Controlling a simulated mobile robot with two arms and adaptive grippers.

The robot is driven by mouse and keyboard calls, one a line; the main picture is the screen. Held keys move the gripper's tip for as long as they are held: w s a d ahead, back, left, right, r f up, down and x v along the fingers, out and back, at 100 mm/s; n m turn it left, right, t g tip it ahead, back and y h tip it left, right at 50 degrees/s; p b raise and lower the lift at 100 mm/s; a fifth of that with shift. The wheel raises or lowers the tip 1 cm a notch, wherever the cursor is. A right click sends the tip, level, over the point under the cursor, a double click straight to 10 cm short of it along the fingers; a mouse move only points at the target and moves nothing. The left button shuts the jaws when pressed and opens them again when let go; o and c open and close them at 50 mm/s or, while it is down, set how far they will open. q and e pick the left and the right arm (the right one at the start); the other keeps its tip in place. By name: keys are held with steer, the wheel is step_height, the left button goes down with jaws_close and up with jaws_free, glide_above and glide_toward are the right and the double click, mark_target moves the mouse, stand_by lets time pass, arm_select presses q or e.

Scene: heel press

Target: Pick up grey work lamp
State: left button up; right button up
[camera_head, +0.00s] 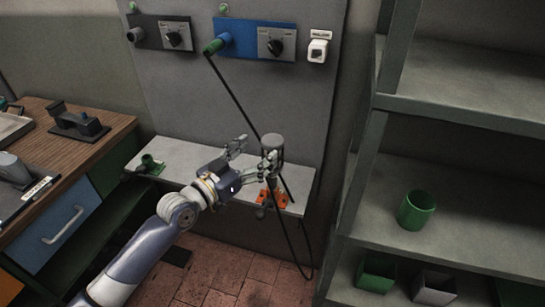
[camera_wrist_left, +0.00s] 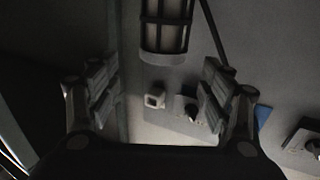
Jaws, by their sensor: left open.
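The grey work lamp (camera_head: 272,146) has a round grey top and stands above the narrow grey shelf at the wall panel. One finger of my left gripper (camera_head: 253,154) covers part of its body. In the left wrist view the lamp (camera_wrist_left: 167,30) shows as a caged cylinder at the top, beyond and between the spread fingers (camera_wrist_left: 158,82). My left gripper is open, with nothing between its fingertips. I cannot tell whether a finger touches the lamp. My right gripper is not in view.
A black cord (camera_head: 232,90) runs from the green plug (camera_head: 213,46) past the lamp and hangs in a loop. An orange piece (camera_head: 279,198) sits on the shelf (camera_head: 187,158) below the lamp. A wooden bench (camera_head: 103,148) is left; a storage rack (camera_head: 450,112) is right.

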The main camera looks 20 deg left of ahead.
mark_target(273, 139)
arm_select(q)
steer(key=shift+x, duration=1.15)
steer(key=shift+w+d+f+p, duration=0.1)
steer(key=shift+w+d+p, duration=0.1)
steer(key=shift+w+p, duration=0.3)
steer(key=x, duration=0.4)
steer(key=shift+w+a+f, duration=0.1)
steer(key=shift+w+f, duration=0.05)
steer(key=shift+f, duration=0.2)
steer(key=c, duration=1.2)
steer(key=shift+r, duration=0.15)
steer(key=shift+c, duration=0.4)
steer(key=shift+r, duration=0.1)
